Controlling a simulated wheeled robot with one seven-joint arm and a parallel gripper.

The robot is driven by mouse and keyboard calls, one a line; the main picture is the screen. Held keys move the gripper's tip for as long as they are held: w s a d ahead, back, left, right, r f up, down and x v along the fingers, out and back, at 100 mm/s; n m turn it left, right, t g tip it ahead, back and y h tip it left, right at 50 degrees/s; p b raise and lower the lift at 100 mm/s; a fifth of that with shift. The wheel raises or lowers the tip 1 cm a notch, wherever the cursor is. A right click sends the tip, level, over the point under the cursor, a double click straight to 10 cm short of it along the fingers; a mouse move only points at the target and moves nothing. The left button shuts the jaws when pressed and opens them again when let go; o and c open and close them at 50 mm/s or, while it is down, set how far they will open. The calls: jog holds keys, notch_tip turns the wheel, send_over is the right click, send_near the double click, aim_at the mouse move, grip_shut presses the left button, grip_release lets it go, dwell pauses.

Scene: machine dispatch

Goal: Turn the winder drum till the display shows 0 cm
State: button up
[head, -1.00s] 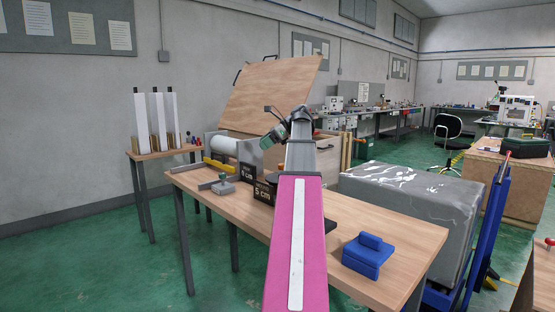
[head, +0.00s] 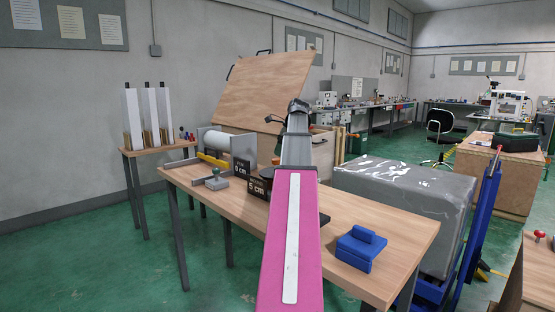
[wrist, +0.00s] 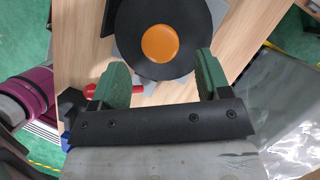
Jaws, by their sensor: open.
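A white roll (head: 221,142), which looks like the winder drum, lies between grey end plates at the far left of the wooden table (head: 395,242). Two small dark signs stand in front of it: the rear one (head: 242,169) appears to read 0 cm and the front one (head: 258,188) 5 cm. In the wrist view, a round black disc (wrist: 137,52) with an orange hub (wrist: 160,42) lies ahead of my gripper (wrist: 163,75). Its green fingers are apart, one on each side of the disc's near edge, holding nothing. My arm hides the gripper in the head view.
A yellow bar (head: 213,160) and a small grey device (head: 217,181) lie left of the signs. A blue block (head: 360,249) sits at the table's near right. A tilted wooden board (head: 262,90) rises behind. A grey wrapped block (head: 410,205) stands to the right.

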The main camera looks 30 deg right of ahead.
aim_at(277, 159)
jog(key=shift+x, duration=2.2)
jog(key=c, duration=1.3)
jog(key=shift+o, duration=0.2)
jog(key=shift+w+r, duration=0.1)
jog(key=shift+w, duration=0.1)
